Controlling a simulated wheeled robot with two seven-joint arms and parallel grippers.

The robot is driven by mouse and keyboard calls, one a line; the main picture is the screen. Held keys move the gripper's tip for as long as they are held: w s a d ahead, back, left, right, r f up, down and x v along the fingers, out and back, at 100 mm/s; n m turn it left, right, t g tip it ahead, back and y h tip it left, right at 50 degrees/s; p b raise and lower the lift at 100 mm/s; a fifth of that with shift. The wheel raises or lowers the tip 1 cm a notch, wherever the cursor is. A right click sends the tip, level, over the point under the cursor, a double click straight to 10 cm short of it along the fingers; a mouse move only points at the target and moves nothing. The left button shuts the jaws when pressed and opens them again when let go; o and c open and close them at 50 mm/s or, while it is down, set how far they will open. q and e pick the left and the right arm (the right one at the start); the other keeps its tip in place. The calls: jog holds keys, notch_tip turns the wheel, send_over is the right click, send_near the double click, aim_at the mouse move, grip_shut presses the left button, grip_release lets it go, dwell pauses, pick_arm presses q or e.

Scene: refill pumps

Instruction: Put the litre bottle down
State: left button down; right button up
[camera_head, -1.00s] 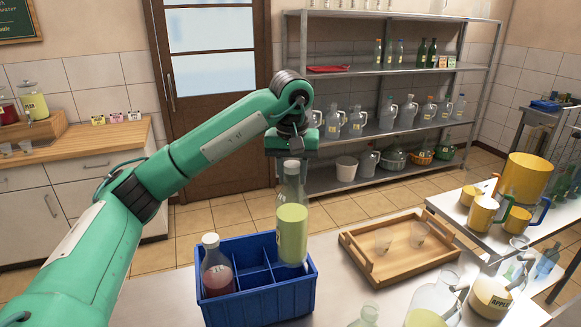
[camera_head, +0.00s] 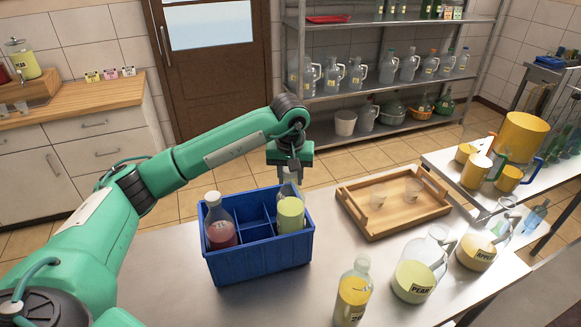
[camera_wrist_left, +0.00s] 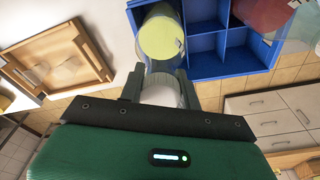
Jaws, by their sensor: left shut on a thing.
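The litre bottle (camera_head: 290,214), clear with yellow-green liquid, stands about upright in a compartment at the right end of the blue crate (camera_head: 262,260). The crate wall hides its lower part, so I cannot tell whether its base touches the floor. My left gripper (camera_head: 290,172) is above the crate, shut on the bottle's neck. In the left wrist view the gripper (camera_wrist_left: 161,88) holds the neck, with the yellow-green bottle (camera_wrist_left: 162,38) beyond and the crate (camera_wrist_left: 225,66) around it. My right gripper is not in view.
A bottle with red liquid (camera_head: 220,232) stands in the crate's left end; compartments between are empty. A wooden tray (camera_head: 400,229) with two glasses lies to the right. A yellow-filled bottle (camera_head: 352,295) and a pear jug (camera_head: 415,278) stand at the front right.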

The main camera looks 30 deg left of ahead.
aim_at(291, 186)
pick_arm(q)
notch_tip(291, 186, down, 3)
jog(key=shift+r+p, duration=0.2)
jog(key=shift+p, duration=0.35)
jog(key=shift+f, duration=0.3)
jog(key=c, duration=0.9)
grip_release()
jog(key=shift+f, duration=0.15)
jog(key=shift+r+b, duration=0.35)
jog(key=shift+r, duration=0.1)
jog(key=r+b, duration=0.1)
jog(key=r, duration=0.2)
jog(key=s+r+b, duration=0.1)
jog(key=r+b, duration=0.1)
jog(key=r, duration=0.2)
jog(key=r+b, duration=0.1)
jog(key=r, duration=0.2)
jog(key=shift+s+d+r, duration=0.15)
jog(key=shift+d, duration=0.15)
jog(key=shift+r, duration=0.45)
